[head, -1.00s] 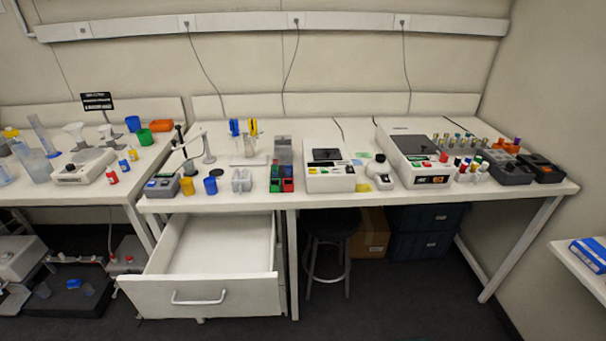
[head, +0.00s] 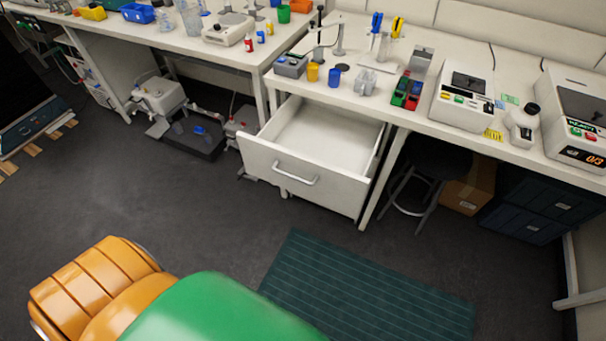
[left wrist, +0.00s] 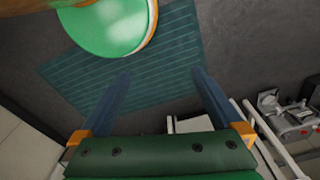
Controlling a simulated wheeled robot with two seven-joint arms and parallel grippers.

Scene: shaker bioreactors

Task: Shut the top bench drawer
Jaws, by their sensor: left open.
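The top bench drawer (head: 335,195) is pulled out from under the white bench (head: 385,108), and its inside looks empty. Its white front carries a grey bar handle (head: 296,175). My left gripper (left wrist: 162,72) shows only in the left wrist view, with its two dark fingers spread apart and nothing between them. The fingers point over the dark green mat, apart from the drawer as far as I can see. A white piece is partly hidden behind the gripper's body, and I cannot tell what it is. My right gripper is not in view.
The green mat (head: 370,290) lies on the floor before the bench. A dark stool (head: 425,170) and a cardboard box (head: 468,190) stand right of the drawer. Equipment on a dark tray (head: 190,138) sits at its left.

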